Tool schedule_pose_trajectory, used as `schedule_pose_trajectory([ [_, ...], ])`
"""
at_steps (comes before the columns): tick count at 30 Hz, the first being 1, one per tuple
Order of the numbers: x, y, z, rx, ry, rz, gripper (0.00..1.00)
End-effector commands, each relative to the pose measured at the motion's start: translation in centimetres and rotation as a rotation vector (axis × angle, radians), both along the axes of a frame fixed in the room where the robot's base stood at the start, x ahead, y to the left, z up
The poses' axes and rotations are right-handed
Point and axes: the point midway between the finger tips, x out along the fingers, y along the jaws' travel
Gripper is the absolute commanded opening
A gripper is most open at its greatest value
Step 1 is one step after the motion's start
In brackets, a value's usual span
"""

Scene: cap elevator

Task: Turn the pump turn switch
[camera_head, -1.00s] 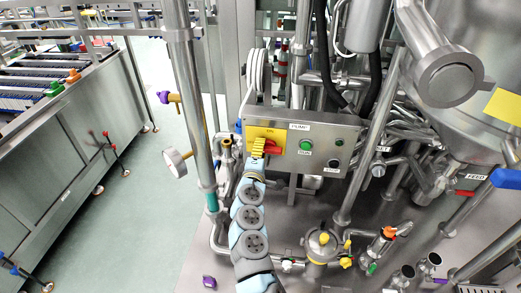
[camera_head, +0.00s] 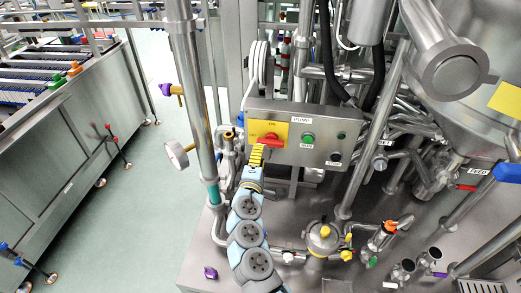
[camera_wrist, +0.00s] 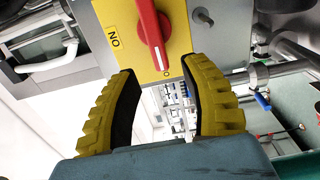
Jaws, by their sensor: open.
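The pump turn switch is a red handle (camera_head: 271,140) on a yellow plate (camera_head: 281,129), at the left end of a grey control box labelled PUMP. In the wrist view the red handle (camera_wrist: 150,28) stands nearly in line with the view's vertical, on the yellow plate marked "ON" (camera_wrist: 115,40). My gripper (camera_head: 257,153) is just below and left of the switch in the head view. In the wrist view my gripper (camera_wrist: 158,78) has its yellow ribbed fingers spread apart, with nothing between them. The handle's lower end is just beyond the gap, and I see no contact.
A valve assembly (camera_head: 322,238) is below right. Open floor lies left of the pipe.

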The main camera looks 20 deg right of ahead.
Motion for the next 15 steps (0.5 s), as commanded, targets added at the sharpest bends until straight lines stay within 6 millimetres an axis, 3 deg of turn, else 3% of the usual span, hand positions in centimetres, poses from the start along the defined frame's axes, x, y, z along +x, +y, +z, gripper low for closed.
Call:
schedule_pose_trajectory([
  [15,-4.3,2.5,0.0,0.0,-0.001,0.003,0.46],
])
